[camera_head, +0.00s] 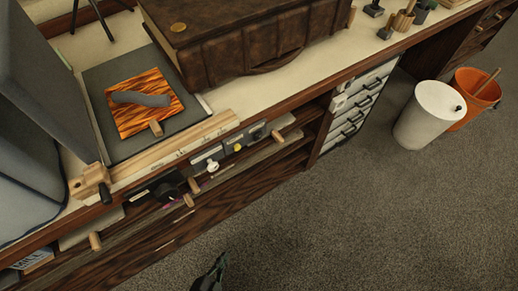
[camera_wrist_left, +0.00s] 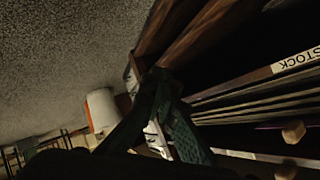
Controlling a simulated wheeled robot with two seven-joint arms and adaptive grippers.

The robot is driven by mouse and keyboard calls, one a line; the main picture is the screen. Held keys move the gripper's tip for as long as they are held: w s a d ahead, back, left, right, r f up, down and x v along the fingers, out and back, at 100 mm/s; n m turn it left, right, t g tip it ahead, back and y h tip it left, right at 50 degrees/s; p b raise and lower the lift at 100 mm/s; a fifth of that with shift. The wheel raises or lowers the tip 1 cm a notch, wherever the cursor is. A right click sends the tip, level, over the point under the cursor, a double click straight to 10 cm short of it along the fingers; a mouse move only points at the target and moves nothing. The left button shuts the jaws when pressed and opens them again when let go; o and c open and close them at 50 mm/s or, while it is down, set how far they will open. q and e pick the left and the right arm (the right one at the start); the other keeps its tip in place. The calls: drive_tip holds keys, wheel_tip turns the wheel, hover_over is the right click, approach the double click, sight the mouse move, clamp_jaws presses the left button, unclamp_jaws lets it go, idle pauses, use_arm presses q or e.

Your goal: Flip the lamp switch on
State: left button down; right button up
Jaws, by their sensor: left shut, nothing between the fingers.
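Several small control boxes are fixed along the front edge of the bench in the head view. One is a light box with a white knob or lever (camera_head: 211,164). To its right is a grey box with a yellow part (camera_head: 238,146), and to its left a black box with a dark knob (camera_head: 160,191). I cannot tell which one is the lamp switch, or its position. My left gripper (camera_head: 216,268) is low at the bottom, over the floor, apart from the boxes. Its dark green fingers are shut and empty, and also show in the wrist view (camera_wrist_left: 162,78).
The bench holds a brown leather case (camera_head: 235,50), a grey tray (camera_head: 105,82) with an orange marbled sheet (camera_head: 135,115), and a wooden bar (camera_head: 170,155). Wooden pegs stick out from shelves below. A white bin (camera_head: 428,115) and orange bucket (camera_head: 475,95) stand right. Floor in front is clear.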

sight(258, 136)
use_arm(q)
drive_tip(key=w+d+r+m+t+p, duration=0.2)
drive_tip(key=w+d+r+m+t, duration=0.15)
drive_tip(key=w+r, duration=0.45)
drive_tip(key=w+d+r+m+t+p, duration=0.2)
drive_tip(key=w+d+r+m, duration=0.15)
drive_tip(key=r, duration=0.85)
drive_tip(key=d+r+m+t, duration=0.2)
drive_tip(key=r, duration=0.6)
drive_tip(key=w+d+r+m+t+p, duration=0.1)
drive_tip(key=d+r+m+t, duration=0.1)
drive_tip(key=r, duration=0.6)
drive_tip(key=shift+d+m+h, duration=0.3)
drive_tip(key=shift+d+m, duration=0.2)
drive_tip(key=shift+d, duration=0.35)
use_arm(e)
drive_tip(key=s+d+r+g, duration=0.3)
drive_tip(key=s+r, duration=0.4)
drive_tip(key=r, duration=0.5)
drive_tip(key=shift+g+h, duration=0.4)
drive_tip(key=shift+g, duration=0.5)
use_arm(q)
drive_tip(key=shift+w, duration=0.1)
use_arm(e)
drive_tip(key=shift+a, duration=0.1)
